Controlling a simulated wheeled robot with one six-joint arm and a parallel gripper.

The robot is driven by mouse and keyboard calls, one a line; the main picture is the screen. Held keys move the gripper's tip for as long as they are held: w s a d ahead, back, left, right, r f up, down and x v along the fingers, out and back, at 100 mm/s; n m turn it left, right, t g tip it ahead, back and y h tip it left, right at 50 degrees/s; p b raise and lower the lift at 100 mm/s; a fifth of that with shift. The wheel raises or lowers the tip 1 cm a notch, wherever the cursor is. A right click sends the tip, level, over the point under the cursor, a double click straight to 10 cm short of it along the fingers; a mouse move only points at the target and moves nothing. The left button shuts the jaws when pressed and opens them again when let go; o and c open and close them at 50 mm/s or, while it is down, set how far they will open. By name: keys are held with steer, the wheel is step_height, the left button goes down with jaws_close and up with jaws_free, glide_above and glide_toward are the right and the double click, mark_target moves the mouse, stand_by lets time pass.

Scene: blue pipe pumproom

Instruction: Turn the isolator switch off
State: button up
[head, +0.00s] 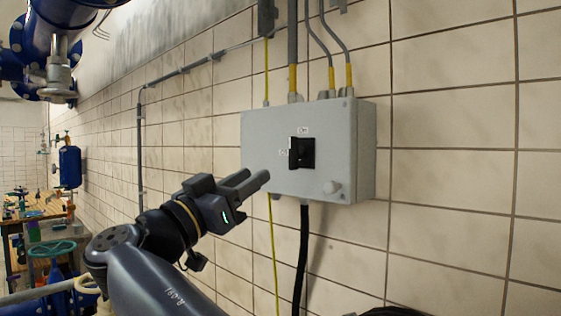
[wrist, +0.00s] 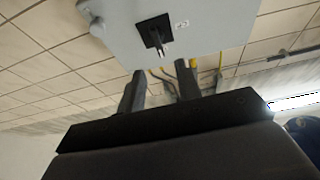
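The isolator switch is a black rotary handle on a square black plate (head: 302,153), set in the front of a grey wall box (head: 260,130). In the wrist view the black switch (wrist: 155,32) shows on the grey box (wrist: 210,22) with its handle standing out. Small labels sit above and to the left of the switch in the head view; their text is too small to read surely. My gripper (head: 255,180) is in front of the box, below and left of the switch. Its two fingers (wrist: 158,90) are apart with nothing visible between them, and do not touch the switch.
Conduits (head: 293,50) enter the box from above, and a black cable (head: 303,250) hangs below. A cluttered workbench (head: 40,208) and blue pipes (head: 50,30) are at the left. The tiled wall right of the box is clear.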

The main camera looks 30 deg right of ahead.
mark_target(290, 152)
steer(key=p+x, duration=0.2)
steer(key=x, duration=0.3)
steer(key=p+x, duration=0.2)
steer(key=x, duration=0.2)
steer(key=shift+d+r+p, duration=0.3)
steer(key=shift+r, duration=0.1)
steer(key=shift+w+d, duration=0.15)
steer(key=shift+d, duration=0.3)
steer(key=shift+c, duration=0.4)
jaws_close()
